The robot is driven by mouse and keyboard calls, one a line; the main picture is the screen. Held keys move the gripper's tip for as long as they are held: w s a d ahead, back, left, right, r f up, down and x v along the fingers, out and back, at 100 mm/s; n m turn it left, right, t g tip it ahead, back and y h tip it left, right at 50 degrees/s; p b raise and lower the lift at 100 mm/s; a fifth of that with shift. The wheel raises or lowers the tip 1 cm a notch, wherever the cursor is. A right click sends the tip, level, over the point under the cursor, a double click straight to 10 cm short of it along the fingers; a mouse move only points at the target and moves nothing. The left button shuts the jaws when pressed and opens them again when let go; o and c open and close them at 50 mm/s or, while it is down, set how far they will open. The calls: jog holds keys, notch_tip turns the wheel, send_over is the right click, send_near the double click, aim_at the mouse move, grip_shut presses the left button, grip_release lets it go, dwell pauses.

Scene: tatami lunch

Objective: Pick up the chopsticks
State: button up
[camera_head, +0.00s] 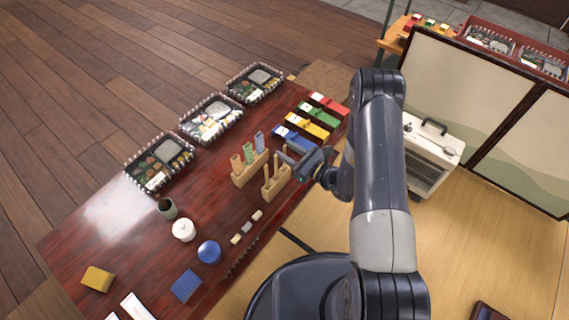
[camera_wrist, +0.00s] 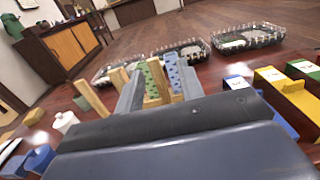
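Several upright tan wooden sticks, which look like the chopsticks, stand in a wooden stand (camera_head: 275,188) on the dark red table (camera_head: 215,240). In the wrist view, one stick (camera_wrist: 160,78) shows between my fingers, with two others (camera_wrist: 92,98) to the left. My gripper (camera_head: 284,155) is by the right end of that stand, at about stick height. In the wrist view my gripper (camera_wrist: 160,88) has its fingers apart, and I see no clear grip on a stick. The finger tips partly hide the stand.
Behind is a second wooden stand (camera_head: 243,178) with patterned orange, green and blue pieces. Blue, yellow, green and red boxes (camera_head: 320,115) lie to the right. Several clear food trays (camera_head: 212,120) line the far edge. A white jar (camera_head: 183,230) and blue pot (camera_head: 209,252) stand nearer left.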

jog(key=shift+x, duration=1.6)
jog(key=shift+s, duration=0.1)
grip_shut()
notch_tip(320, 180, up, 18)
jog(key=p, duration=0.7)
jog(key=shift+r, duration=0.2)
